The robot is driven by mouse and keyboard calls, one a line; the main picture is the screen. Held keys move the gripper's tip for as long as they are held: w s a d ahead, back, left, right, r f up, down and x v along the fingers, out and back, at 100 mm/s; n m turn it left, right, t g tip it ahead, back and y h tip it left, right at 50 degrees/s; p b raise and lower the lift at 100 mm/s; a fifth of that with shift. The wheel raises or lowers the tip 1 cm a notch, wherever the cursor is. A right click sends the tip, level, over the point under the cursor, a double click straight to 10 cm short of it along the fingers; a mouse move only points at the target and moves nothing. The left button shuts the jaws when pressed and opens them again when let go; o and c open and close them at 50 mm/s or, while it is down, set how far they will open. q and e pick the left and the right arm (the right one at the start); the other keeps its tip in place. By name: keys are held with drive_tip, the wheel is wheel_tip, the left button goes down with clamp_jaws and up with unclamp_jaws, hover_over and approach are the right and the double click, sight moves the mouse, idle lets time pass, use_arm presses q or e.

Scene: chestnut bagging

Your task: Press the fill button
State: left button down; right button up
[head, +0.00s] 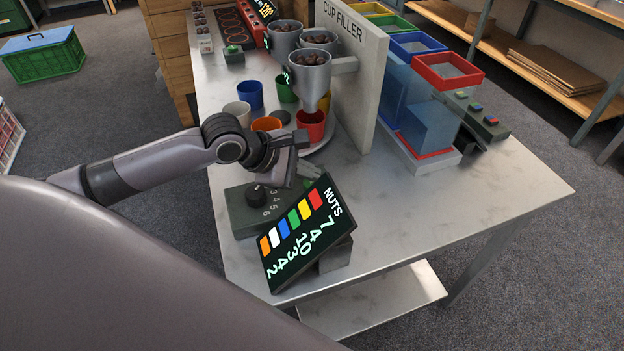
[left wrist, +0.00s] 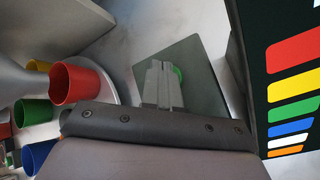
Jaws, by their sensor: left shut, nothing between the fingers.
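A dark control box (head: 240,212) with a black knob (head: 257,193) and white numbers sits at the table's near left. A green button on it (left wrist: 178,72) shows in the left wrist view, partly hidden behind my fingers. In the head view the gripper mostly covers that part of the box. My left gripper (head: 290,174) is over the box, fingers pointing down; in the left wrist view its fingers (left wrist: 163,82) are together and empty, in line with the button. I cannot tell whether they touch it. My right gripper is not in view.
A tilted NUTS display (head: 306,233) stands close beside the box. Coloured cups, including a red cup (head: 311,126), stand on a round plate behind the gripper, below metal hoppers (head: 309,75) of nuts. The CUP FILLER panel (head: 352,75) rises behind. The table (head: 460,215) is clear at right.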

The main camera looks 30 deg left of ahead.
sight(308, 184)
use_arm(q)
drive_tip(key=shift+f, duration=0.45)
idle(0.6)
drive_tip(key=shift+r+p, duration=0.85)
drive_tip(key=shift+p, duration=0.8)
wheel_tip(308, 184, up, 3)
drive_tip(key=p, duration=0.4)
wheel_tip(308, 184, up, 2)
drive_tip(key=shift+r+p, duration=0.1)
drive_tip(key=shift+p, duration=0.95)
